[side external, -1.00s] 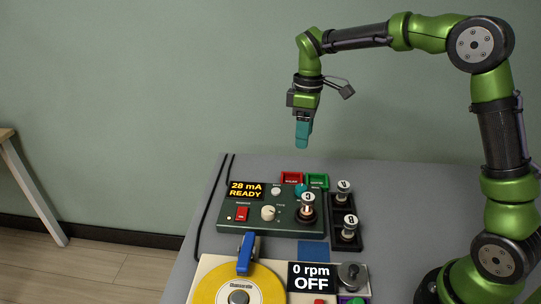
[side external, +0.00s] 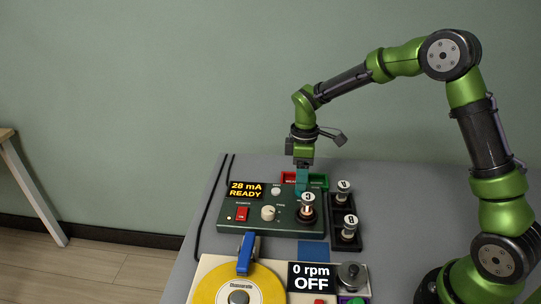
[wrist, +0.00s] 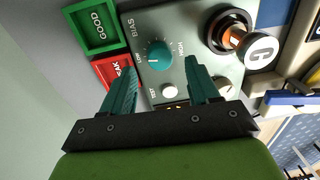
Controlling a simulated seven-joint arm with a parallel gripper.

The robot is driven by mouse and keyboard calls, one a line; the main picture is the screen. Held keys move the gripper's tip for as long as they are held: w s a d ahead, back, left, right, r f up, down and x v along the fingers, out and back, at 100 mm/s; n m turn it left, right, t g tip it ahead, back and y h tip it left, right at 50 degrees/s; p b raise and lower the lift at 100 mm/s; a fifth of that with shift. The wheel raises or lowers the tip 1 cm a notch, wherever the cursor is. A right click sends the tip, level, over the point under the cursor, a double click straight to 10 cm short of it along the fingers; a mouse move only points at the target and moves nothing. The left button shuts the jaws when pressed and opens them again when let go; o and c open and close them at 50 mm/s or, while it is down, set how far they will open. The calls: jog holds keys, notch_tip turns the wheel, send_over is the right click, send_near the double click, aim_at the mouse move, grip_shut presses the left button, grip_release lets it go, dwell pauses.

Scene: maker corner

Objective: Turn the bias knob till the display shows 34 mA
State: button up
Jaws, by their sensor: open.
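The tester panel (side external: 255,222) is a dark green box with a display (side external: 246,190) that reads "28 mA READY". The bias knob (wrist: 158,54) is a round teal knob with a light mark, next to the word BIAS in the wrist view. My gripper (wrist: 158,70) is open, with its teal fingers to either side of the knob in that view. I cannot tell whether they touch it. In the side view my gripper (side external: 302,183) points down over the back of the panel and hides the knob.
A tube marked C (side external: 307,203) stands in the panel socket close to my gripper. Tubes A (side external: 343,187) and B (side external: 349,222) stand in black holders at right. A red tray and a green GOOD tray (wrist: 98,28) lie behind. A turntable (side external: 220,291) is in front.

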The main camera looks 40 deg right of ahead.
jog(key=shift+f, duration=1.55)
jog(key=c, duration=1)
jog(key=shift+c, duration=0.2)
jog(key=shift+m, duration=0.4)
jog(key=m, duration=0.4)
jog(key=shift+m, duration=0.4)
jog(key=m, duration=0.6)
jog(key=shift+s+t, duration=0.1)
jog(key=shift+t, duration=0.2)
jog(key=shift+r, duration=0.1)
